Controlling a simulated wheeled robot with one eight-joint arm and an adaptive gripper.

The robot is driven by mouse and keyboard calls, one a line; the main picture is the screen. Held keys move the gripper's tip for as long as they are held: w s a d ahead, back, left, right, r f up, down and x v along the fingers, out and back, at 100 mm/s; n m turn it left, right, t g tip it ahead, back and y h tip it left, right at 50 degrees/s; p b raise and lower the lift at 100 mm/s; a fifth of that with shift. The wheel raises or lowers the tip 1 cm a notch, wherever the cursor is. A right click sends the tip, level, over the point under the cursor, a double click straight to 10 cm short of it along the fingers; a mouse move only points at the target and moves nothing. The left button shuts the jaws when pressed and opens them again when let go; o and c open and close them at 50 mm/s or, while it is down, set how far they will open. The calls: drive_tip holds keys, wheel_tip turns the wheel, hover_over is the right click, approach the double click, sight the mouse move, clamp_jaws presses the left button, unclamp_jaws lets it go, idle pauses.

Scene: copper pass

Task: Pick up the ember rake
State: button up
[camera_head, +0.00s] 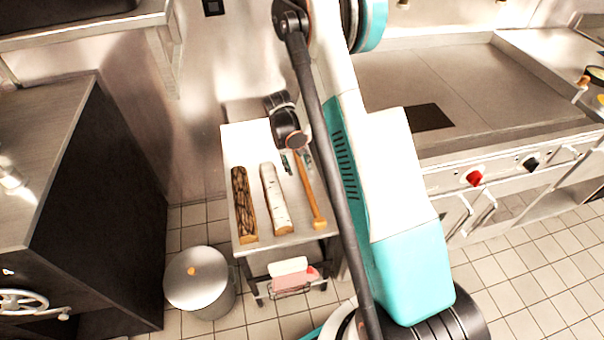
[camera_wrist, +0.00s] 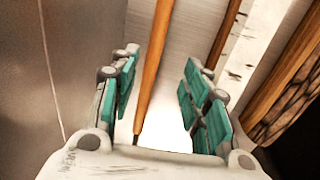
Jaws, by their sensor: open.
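The ember rake (camera_head: 308,190) is a long orange-brown wooden handle with a small block at its near end. It lies on the small cart's top (camera_head: 236,150), right of two logs. My gripper (camera_head: 297,162) is over the far part of the handle, pointing down, with its teal-padded fingers apart. In the wrist view the handle (camera_wrist: 152,70) runs between the two open fingers, nearer the left one. I cannot tell whether either finger touches it. The far end of the rake is hidden under my gripper in the head view.
A white birch log (camera_head: 276,198) and a dark-barked log (camera_head: 244,205) lie left of the rake. A lidded metal bin (camera_head: 200,283) stands on the floor at left. A griddle counter (camera_head: 460,90) is at right, and a dark cabinet (camera_head: 95,170) at left.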

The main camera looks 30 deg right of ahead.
drive_tip(key=b, duration=0.1)
hover_over(305, 178)
drive_tip(key=a, duration=0.2)
wheel_tip(305, 178, down, 4)
drive_tip(key=shift+w+f, duration=0.1)
drive_tip(key=shift+w, duration=0.05)
drive_tip(key=shift+d+f+b, duration=0.3)
drive_tip(key=shift+f+b, duration=0.2)
drive_tip(key=shift+f, duration=0.35)
drive_tip(key=shift+d+f+b, duration=0.25)
drive_tip(key=shift+f+b, duration=0.25)
drive_tip(key=shift+f, duration=0.3)
drive_tip(key=shift+d+f+b, duration=0.3)
drive_tip(key=shift+f+b, duration=0.2)
drive_tip(key=shift+f, duration=0.35)
drive_tip(key=shift+r, duration=0.1)
drive_tip(key=shift+c, duration=0.3)
clamp_jaws()
